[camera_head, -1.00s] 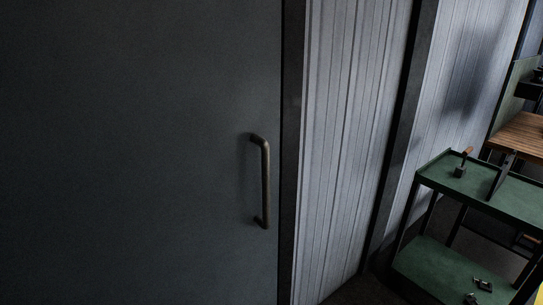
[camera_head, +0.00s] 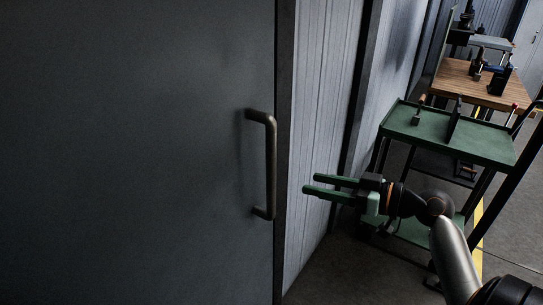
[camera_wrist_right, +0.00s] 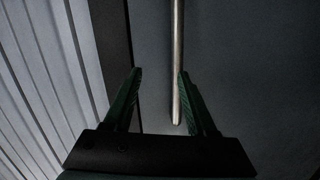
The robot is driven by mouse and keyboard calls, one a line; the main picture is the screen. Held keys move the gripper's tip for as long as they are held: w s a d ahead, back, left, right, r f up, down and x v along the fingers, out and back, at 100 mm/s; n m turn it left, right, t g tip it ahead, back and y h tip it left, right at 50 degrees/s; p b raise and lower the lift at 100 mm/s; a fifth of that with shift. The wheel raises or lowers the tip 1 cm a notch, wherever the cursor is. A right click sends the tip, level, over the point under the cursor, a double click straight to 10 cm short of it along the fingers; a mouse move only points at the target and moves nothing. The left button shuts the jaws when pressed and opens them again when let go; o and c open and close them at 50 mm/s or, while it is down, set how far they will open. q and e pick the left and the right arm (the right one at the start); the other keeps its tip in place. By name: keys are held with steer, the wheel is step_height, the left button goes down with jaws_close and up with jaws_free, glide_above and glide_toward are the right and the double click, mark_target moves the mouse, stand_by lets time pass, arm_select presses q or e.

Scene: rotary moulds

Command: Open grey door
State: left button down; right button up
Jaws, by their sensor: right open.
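The grey door (camera_head: 130,150) fills the left of the head view and looks closed against its dark frame. Its vertical bar handle (camera_head: 271,165) is near the door's right edge. My right gripper (camera_head: 308,184) is open and empty, to the right of the handle, with its fingers pointing left toward it. In the right wrist view the handle (camera_wrist_right: 177,60) runs down from the top, its lower end near the right finger of the open gripper (camera_wrist_right: 158,82). I cannot tell whether they touch there. My left gripper is not in view.
A corrugated metal wall (camera_head: 330,110) stands right of the door. A green cart (camera_head: 450,135) with tools is at the right, and a wooden workbench (camera_head: 480,85) is behind it. Dark floor (camera_head: 350,275) is clear below my right gripper.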

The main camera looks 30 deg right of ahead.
mark_target(271, 150)
step_height(271, 150, up, 7)
steer(key=s+n+y, duration=0.2)
steer(key=s+n, duration=0.1)
steer(key=shift+t, duration=0.3)
steer(key=shift+a+p+x, duration=0.25)
steer(key=shift+p+x, duration=1.65)
steer(key=shift+x, duration=4.6)
steer(key=shift+s+r, duration=0.15)
steer(key=shift+r, duration=0.05)
steer(key=shift+c, duration=0.4)
jaws_close()
